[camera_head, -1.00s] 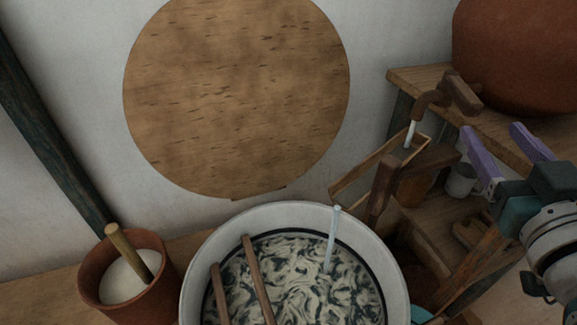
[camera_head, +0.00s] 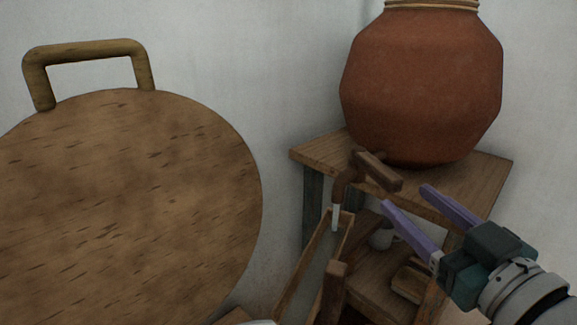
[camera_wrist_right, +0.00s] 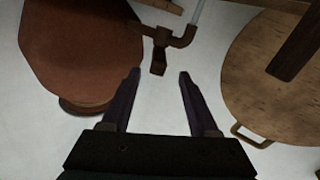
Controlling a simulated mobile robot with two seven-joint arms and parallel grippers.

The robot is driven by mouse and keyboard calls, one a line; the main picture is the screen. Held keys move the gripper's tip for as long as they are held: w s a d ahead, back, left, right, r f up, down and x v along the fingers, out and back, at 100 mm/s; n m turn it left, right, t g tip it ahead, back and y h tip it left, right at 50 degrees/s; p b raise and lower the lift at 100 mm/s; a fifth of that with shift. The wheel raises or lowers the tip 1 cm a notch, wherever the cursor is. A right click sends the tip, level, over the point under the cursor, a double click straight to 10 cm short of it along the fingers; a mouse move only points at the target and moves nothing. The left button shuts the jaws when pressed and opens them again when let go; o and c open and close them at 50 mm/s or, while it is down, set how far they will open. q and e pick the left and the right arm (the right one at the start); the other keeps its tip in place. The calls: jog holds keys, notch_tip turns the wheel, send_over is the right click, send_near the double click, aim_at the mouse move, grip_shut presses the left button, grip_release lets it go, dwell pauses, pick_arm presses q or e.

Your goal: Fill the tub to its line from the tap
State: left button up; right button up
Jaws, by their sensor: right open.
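The brown tap (camera_head: 342,186) has a wooden block handle (camera_head: 378,171) and sits below the big clay pot. A thin pale stream (camera_head: 335,217) hangs from its spout into a sloping wooden trough (camera_head: 312,262). My right gripper (camera_head: 405,197) is open and empty, its purple fingers pointing at the handle from the lower right. In the right wrist view the handle (camera_wrist_right: 158,62) lies just beyond the fingertips, centred between them, apparently untouched. Only a sliver of the tub's pale rim (camera_head: 262,322) shows at the bottom edge; its water and line are out of view. My left gripper is out of view.
The large clay pot (camera_head: 420,85) stands on a wooden stand (camera_head: 480,180). A big round wooden lid (camera_head: 130,210) with a handle leans on the left wall.

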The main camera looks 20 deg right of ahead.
aim_at(381, 175)
jog(key=w, duration=0.5)
jog(key=w+d+b, duration=0.1)
jog(key=w, duration=0.2)
jog(key=shift+w, duration=0.25)
jog(key=shift+c, duration=0.3)
grip_shut()
dwell(0.8)
